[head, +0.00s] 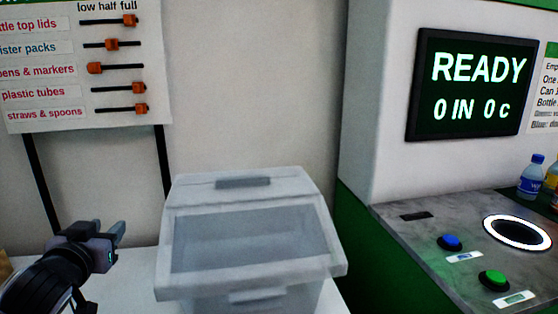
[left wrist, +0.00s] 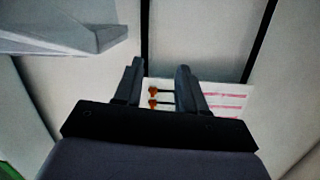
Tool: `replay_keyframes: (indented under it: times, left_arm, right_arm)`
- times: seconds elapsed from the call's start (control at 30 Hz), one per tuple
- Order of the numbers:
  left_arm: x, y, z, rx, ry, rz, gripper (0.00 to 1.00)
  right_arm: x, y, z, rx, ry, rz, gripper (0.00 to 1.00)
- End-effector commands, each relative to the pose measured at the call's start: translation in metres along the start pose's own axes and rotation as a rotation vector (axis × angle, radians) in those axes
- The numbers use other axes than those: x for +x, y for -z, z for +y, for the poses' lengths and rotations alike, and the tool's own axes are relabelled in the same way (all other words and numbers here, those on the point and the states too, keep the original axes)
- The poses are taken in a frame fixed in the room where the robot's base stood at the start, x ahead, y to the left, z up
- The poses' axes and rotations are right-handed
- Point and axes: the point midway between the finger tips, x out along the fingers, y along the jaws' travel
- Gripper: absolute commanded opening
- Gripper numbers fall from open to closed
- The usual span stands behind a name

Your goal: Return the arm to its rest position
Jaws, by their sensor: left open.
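My left gripper (head: 98,233) is in the lower left of the head view, left of a lidded clear bin and apart from it. Its two fingers also show in the left wrist view (left wrist: 160,82); they stand apart with nothing between them. My left arm comes in from the lower left corner. My right gripper is not in view.
The translucent bin (head: 320,240) stands on a white surface (head: 140,270), its lid down. A slider board (head: 70,115) hangs behind. On the right, a machine screen (head: 470,85) reads "READY 0 IN 0 c" above a counter with blue (head: 450,242) and green (head: 494,279) buttons.

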Motion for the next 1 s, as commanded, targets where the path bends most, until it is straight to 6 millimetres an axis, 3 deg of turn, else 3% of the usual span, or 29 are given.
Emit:
replay_keyframes:
  times: [0.03,0.2,0.4,0.5,0.8,0.83,1.0]
  left_arm:
    - [-0.010,-0.035,0.014,0.009,-0.021,-0.082,0.40]
    - [-0.055,-0.127,0.046,0.056,-0.079,-0.327,0.40]
    - [-0.131,-0.215,0.071,0.105,-0.162,-0.615,0.40]
    - [-0.172,-0.247,0.080,0.124,-0.206,-0.744,0.40]
    - [-0.278,-0.300,0.092,0.151,-0.323,-1.049,0.40]
    - [-0.283,-0.303,0.093,0.153,-0.332,-1.061,0.40]
    - [-0.253,-0.316,0.104,0.140,-0.342,-0.936,0.40]
  right_arm:
    - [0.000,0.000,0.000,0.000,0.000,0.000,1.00]
    - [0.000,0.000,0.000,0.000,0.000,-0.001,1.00]
    - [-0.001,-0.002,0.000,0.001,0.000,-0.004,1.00]
    - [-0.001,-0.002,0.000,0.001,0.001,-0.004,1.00]
    - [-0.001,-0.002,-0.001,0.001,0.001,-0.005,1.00]
    - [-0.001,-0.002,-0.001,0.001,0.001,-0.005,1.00]
    - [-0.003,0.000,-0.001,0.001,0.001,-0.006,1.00]
